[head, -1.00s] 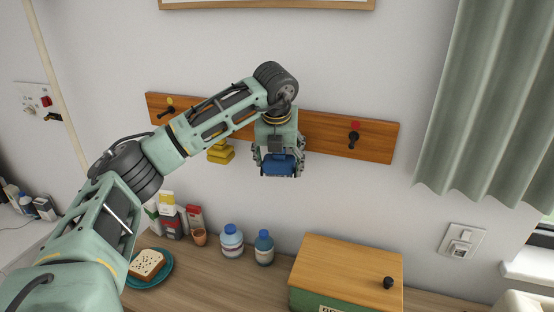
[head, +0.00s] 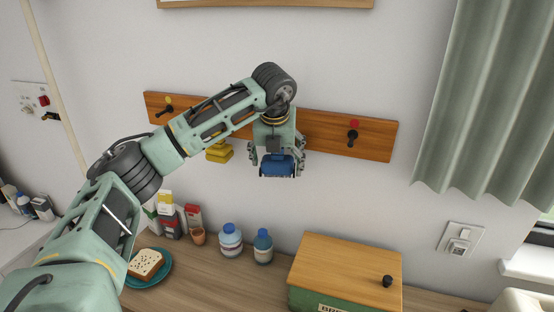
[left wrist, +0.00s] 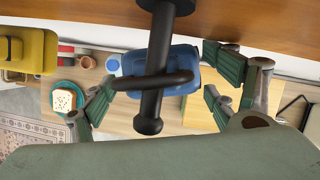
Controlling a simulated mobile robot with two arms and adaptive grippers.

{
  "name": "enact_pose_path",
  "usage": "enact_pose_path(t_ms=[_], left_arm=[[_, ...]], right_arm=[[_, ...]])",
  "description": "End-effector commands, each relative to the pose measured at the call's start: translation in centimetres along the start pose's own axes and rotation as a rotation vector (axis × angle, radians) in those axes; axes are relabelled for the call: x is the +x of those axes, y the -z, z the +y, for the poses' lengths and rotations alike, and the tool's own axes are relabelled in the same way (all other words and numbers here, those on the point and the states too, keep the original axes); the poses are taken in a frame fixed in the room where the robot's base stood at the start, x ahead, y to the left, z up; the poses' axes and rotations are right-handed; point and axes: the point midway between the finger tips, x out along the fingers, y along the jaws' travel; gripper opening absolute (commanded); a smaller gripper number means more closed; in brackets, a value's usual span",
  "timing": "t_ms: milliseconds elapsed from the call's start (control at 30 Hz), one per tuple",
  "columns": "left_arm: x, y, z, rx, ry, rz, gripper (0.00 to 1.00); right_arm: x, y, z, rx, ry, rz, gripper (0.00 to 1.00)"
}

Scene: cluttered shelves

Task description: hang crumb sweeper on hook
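The crumb sweeper is the blue item (head: 277,168) in front of the wooden hook board (head: 325,132). In the left wrist view its blue body (left wrist: 185,62) lies below a black peg hook (left wrist: 149,122), and its black loop (left wrist: 178,79) crosses over the peg's shaft, so it appears to hang there. My left gripper (head: 277,158) is at the sweeper, pointing down. Its fingers are spread on both sides of the blue body, with a visible gap on the left in the wrist view. In the head view my gripper hides this peg. My right gripper is out of view.
A yellow item (head: 219,151) hangs left of my gripper. A black hook under a red dot (head: 352,136) on the right is empty. Below are a wooden-lidded box (head: 347,262), bottles (head: 263,246) and a plate with bread (head: 160,281). A curtain (head: 490,100) hangs at right.

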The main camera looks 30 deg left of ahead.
Motion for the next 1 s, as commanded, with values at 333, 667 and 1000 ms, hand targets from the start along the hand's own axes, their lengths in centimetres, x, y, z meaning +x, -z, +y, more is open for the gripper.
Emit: enact_pose_path(t_ms=[333, 667, 1000], left_arm=[[-0.6, -0.5, -0.3, -0.005, 0.014, -0.017, 0.93], [-5.1, -0.5, -0.2, -0.006, 0.016, -0.018, 0.93], [-10.9, -0.1, 0.1, -0.001, 0.006, -0.004, 0.93]], right_arm=[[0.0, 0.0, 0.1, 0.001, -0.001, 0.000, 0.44], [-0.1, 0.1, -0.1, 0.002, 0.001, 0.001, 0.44], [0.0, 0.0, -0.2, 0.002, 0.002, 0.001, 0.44]])
